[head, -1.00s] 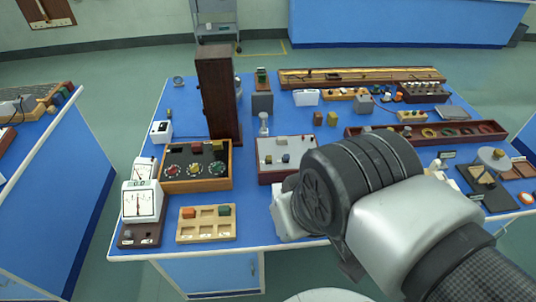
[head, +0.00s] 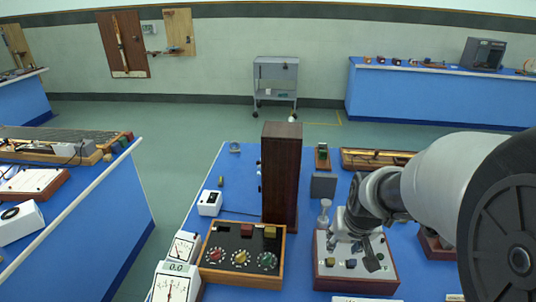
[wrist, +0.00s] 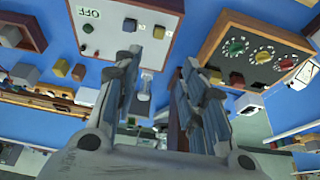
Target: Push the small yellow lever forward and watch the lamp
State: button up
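The small yellow lever (head: 330,262) stands on a white-topped panel in a brown frame (head: 326,283). A dark blue knob (head: 371,265) sits to its right. In the wrist view the panel (wrist: 108,38) is at the top, with the yellow lever (wrist: 168,31) near its right edge, the blue knob (wrist: 130,25) beside it, and an "OFF" label (wrist: 88,12). My gripper (wrist: 160,66) is open and empty, its fingers apart. In the head view my gripper (head: 352,238) hangs over the panel's back part. I cannot tell which part is the lamp.
A tall dark wooden box (head: 280,178) stands behind left of the panel. A box with coloured dials (head: 241,257) is to the left, and a white meter (head: 172,287) beyond it. A glass-like post (head: 324,212) stands just behind the panel.

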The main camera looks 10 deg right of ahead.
aim_at(332, 259)
jog(key=b+x, duration=0.5)
jog(key=x, duration=1.2)
jog(key=shift+d+f+b, duration=0.15)
jog(key=shift+f+b, duration=0.05)
jog(key=shift+b, duration=0.15)
grip_shut()
